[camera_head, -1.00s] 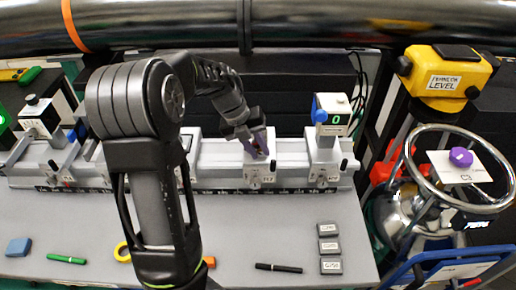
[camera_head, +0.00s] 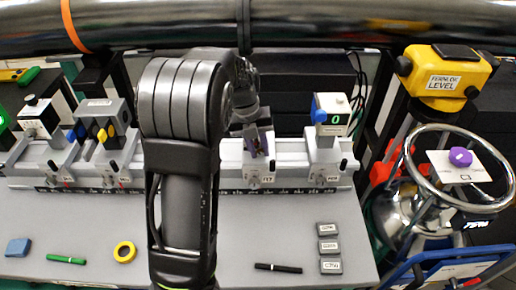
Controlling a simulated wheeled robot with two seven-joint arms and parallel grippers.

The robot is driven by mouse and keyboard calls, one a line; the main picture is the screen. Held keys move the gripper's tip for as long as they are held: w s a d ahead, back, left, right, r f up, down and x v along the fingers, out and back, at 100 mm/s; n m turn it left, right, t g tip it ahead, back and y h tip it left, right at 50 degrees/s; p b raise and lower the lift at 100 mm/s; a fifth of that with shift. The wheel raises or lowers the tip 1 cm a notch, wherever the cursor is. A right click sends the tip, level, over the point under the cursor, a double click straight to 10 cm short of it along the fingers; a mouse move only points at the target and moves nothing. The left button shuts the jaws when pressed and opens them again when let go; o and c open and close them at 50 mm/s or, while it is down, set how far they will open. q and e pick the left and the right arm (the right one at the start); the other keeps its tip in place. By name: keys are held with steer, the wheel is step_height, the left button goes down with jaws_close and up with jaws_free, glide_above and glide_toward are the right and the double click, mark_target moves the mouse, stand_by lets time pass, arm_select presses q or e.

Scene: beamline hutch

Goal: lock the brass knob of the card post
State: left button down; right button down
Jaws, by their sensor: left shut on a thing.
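My left arm crosses the middle of the head view. Its gripper (camera_head: 257,148) points down at a carriage (camera_head: 262,180) on the grey rail, right of the middle, where the card post appears to stand. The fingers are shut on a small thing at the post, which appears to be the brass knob. The knob is hidden between the fingers, so its lock state cannot be seen. The gripper and forearm hide most of the post. My right gripper is not in view.
A white-blue device (camera_head: 331,115) reading 0 stands right of the gripper. A grey mount (camera_head: 103,126) with yellow and blue knobs stands left. The table front holds a tape roll (camera_head: 125,252), a black pen (camera_head: 278,267) and small grey blocks (camera_head: 330,247). A handwheel (camera_head: 411,150) stands right.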

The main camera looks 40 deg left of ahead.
arm_select(q)
steer(key=g+y, duration=0.2)
steer(key=y, duration=0.1)
steer(key=d+g+y, duration=0.1)
steer(key=y, duration=0.1)
steer(key=shift+w+g, duration=0.3)
steer(key=shift+w, duration=0.1)
stand_by(0.3)
steer(key=c, duration=1.5)
jaws_free()
steer(key=v, duration=0.7)
steer(key=shift+r, duration=0.35)
steer(key=shift+d+f, duration=0.1)
steer(key=shift+d, duration=0.1)
